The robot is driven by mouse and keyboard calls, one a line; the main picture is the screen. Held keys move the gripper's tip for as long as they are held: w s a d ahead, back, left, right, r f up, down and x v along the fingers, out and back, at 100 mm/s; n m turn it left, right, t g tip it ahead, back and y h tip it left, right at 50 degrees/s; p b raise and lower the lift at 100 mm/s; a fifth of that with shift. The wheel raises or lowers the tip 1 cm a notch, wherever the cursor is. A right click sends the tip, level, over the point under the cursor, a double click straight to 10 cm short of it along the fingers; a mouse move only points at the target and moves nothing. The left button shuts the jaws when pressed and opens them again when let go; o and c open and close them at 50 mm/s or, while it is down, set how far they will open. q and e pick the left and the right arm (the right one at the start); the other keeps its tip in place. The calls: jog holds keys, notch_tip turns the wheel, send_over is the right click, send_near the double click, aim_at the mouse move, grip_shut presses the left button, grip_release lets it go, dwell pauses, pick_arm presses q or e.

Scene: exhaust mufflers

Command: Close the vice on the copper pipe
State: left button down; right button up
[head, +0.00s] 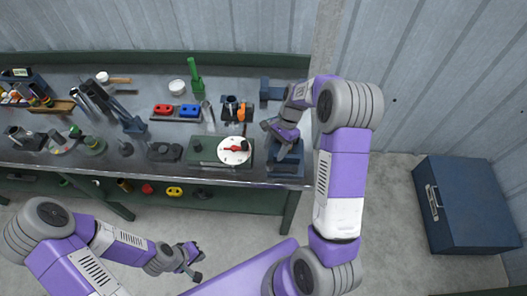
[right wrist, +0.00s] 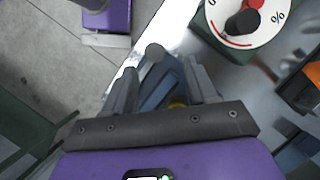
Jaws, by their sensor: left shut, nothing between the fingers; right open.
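The blue vice (head: 287,162) stands at the right front corner of the bench, partly covered by my right gripper. My right gripper (head: 276,131) is over the vice, its fingers open. In the right wrist view the blue vice (right wrist: 162,93) shows between and beyond the open fingers (right wrist: 160,72), with a grey round knob (right wrist: 154,52) near the fingertips. A small yellow-brown patch (right wrist: 177,103) shows by the vice; I cannot tell if it is the copper pipe. My left gripper (head: 193,262) is shut and empty, in front of the bench.
A green box with a white percent dial (head: 234,150) stands just left of the vice. A blue block (head: 270,92) is behind it. Several tools and parts fill the bench's left side. A blue chest (head: 465,205) stands on the floor at the right.

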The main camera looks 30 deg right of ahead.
aim_at(270, 164)
jog(key=x, duration=0.4)
jog(key=s+x, duration=0.1)
jog(key=x, duration=0.2)
jog(key=shift+w, duration=0.1)
jog(key=shift+c, duration=0.3)
grip_shut()
